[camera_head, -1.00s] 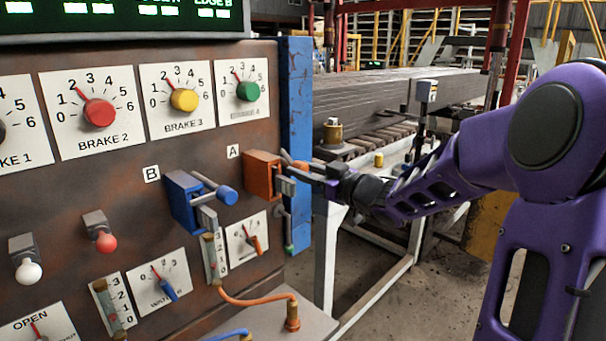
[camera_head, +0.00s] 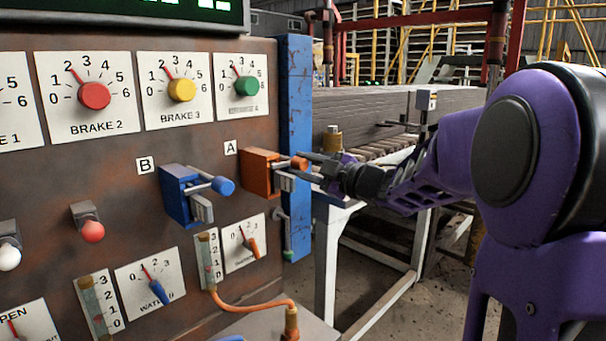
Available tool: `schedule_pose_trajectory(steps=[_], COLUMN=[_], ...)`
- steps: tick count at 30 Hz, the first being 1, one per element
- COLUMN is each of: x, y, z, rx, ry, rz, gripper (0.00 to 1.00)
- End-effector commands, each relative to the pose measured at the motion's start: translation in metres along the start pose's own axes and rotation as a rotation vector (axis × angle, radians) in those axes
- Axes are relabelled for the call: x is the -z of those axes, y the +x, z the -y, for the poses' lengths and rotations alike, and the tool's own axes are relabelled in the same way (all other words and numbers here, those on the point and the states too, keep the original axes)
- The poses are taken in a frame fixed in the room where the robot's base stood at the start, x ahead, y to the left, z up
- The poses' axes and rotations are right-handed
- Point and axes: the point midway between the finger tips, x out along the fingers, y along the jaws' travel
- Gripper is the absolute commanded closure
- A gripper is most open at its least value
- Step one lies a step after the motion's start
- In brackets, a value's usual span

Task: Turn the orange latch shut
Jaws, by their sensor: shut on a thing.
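The orange latch (camera_head: 258,174) is mounted on the rusty panel beside label A, near the panel's right edge. Its orange-tipped handle (camera_head: 299,163) sticks out to the right, roughly level. My gripper (camera_head: 308,168) reaches in from the right, and its fingers are shut on the handle end. The fingers partly cover the handle. A grey metal hasp piece (camera_head: 285,183) hangs just below the handle.
A blue latch (camera_head: 180,196) by label B sits close on the left, its handle (camera_head: 222,186) sticking out. A blue post (camera_head: 296,130) stands right behind the orange latch. Brake knobs (camera_head: 181,90) are above; a small gauge with an orange pointer (camera_head: 252,244) is below.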

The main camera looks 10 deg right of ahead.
Motion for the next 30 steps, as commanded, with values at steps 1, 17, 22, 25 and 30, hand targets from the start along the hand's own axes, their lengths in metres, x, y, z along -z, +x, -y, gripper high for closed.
schedule_pose_trajectory(steps=[1,17,22,25,30], x=[-0.0003,0.0003,0.0002,0.0001,0.0001], y=[0.0004,0.0,0.0,0.0,0.0], z=[0.0015,-0.0003,-0.0003,-0.0003,-0.0002], rx=[0.0,0.001,0.0,0.001,0.0], ry=[-0.019,-0.077,-0.077,-0.076,-0.075], rz=[-0.002,0.0,0.0,0.0,0.0], gripper=[1.0,1.0,0.6,0.42,0.33])
